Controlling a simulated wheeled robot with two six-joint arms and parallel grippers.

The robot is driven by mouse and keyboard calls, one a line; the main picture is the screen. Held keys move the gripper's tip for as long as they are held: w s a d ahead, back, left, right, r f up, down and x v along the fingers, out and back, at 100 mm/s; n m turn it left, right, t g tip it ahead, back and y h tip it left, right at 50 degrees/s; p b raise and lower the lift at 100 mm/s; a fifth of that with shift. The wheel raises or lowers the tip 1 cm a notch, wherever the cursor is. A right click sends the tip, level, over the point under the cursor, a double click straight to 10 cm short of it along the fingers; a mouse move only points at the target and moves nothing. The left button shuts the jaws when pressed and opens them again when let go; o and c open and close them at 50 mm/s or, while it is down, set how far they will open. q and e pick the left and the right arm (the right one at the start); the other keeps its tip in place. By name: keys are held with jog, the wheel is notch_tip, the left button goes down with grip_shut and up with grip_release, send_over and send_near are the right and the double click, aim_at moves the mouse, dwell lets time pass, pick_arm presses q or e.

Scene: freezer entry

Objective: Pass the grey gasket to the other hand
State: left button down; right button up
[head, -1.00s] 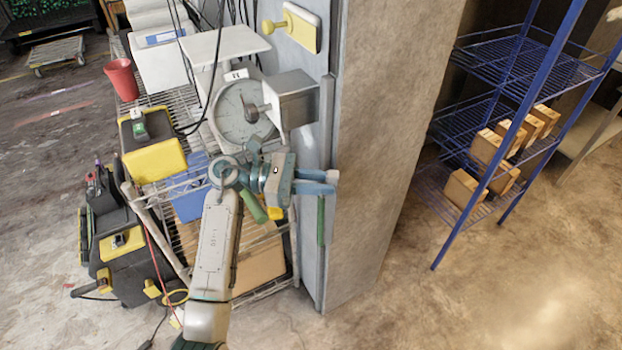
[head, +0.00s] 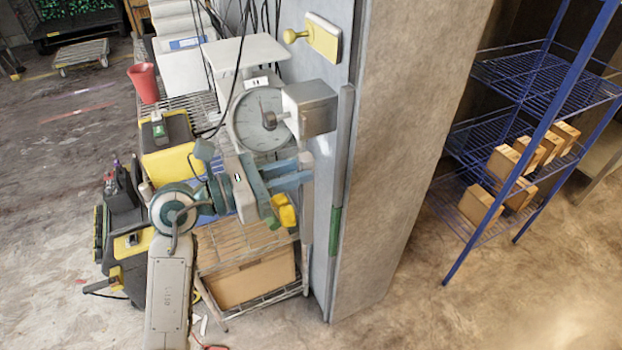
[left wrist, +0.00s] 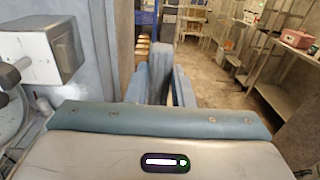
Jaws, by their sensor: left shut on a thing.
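My left gripper (head: 300,172) reaches in from the left, in front of the cart and the dial scale, with its blue-grey fingers pointing right. It is shut on a small grey piece, which seems to be the grey gasket (head: 306,160), at the fingertips. In the left wrist view a grey-blue upright piece (left wrist: 160,70) stands between the fingers; its edges are hard to tell from them. The gasket's full shape is hidden. My right gripper is in neither view.
A grey pillar (head: 400,150) with a grey edge strip stands just right of the gripper. The dial scale (head: 262,118) and a steel box (head: 310,105) are behind it. A wire cart (head: 245,240) is below. A blue rack (head: 540,75) with cartons stands right. Floor at front right is clear.

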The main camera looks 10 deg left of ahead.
pick_arm(q)
jog(key=shift+s+a+r+n+t+y, duration=0.4)
jog(key=shift+a+r+n+t, duration=0.1)
jog(key=shift+r+t, duration=0.15)
jog(key=w+d+f+m+g+h, duration=0.1)
jog(key=w+d+f+m+g, duration=0.1)
jog(key=f+m+g, duration=0.4)
jog(key=w+d+f+m+g, duration=0.3)
jog(key=w+f+m+g, duration=0.1)
jog(key=g, duration=0.8)
jog(key=shift+d+f+m+g+h, duration=0.15)
jog(key=shift+f+m+g+h, duration=0.25)
jog(key=shift+f+m, duration=0.7)
jog(key=shift+r, duration=0.2)
jog(key=s+a+f+n+t+y, duration=0.1)
jog(key=s+a+n+t+y, duration=0.1)
jog(key=a+n+t+y, duration=0.2)
jog(key=s+a+f+n+t+y, duration=0.1)
jog(key=a+n+t+y, duration=0.2)
jog(key=a+n+t, duration=0.8)
jog(key=shift+s+f+n+t+y, duration=0.3)
jog(key=shift+n+t, duration=0.7)
jog(key=shift+t, duration=3.35)
